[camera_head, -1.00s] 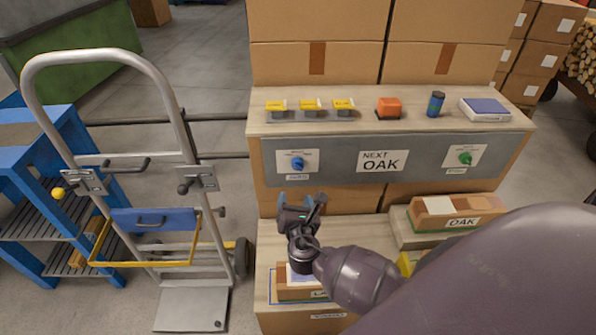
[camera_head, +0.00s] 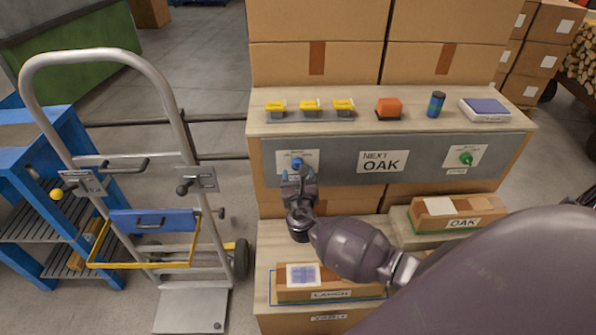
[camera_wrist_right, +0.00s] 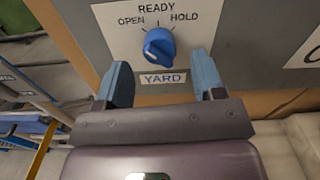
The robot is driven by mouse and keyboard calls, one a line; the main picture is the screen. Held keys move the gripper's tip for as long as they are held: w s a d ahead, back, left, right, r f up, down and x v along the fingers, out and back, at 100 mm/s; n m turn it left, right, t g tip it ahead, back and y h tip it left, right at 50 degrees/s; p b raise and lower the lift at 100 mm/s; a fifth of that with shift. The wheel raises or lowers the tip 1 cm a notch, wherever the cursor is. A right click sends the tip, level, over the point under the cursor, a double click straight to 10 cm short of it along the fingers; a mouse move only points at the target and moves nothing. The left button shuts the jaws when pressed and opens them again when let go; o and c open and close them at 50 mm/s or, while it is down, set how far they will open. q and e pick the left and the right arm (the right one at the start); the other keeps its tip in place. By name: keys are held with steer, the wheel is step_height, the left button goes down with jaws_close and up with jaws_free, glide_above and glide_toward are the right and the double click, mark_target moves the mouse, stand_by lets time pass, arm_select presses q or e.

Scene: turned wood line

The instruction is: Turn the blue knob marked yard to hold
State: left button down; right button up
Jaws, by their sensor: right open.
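The blue knob (camera_head: 297,162) sits on a white plate on the grey front panel. In the right wrist view the knob (camera_wrist_right: 159,47) is close, with OPEN at its upper left, READY above, HOLD at its upper right and a YARD label (camera_wrist_right: 163,78) below. I cannot tell for certain which word its pointer faces. My right gripper (camera_head: 298,178) is just in front of and below the knob. In the right wrist view its two blue fingers (camera_wrist_right: 163,82) are apart and empty, below the knob on either side, and not visibly touching it. My left gripper is not in view.
A green knob (camera_head: 466,158) is at the panel's right, beyond a NEXT OAK sign (camera_head: 381,161). A LARCH tray (camera_head: 330,294) lies below. A hand truck (camera_head: 185,130) stands at the left.

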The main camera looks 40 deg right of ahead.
mark_target(298, 166)
steer(key=shift+x, duration=1.2)
steer(key=shift+c, duration=0.2)
steer(key=c, duration=0.9)
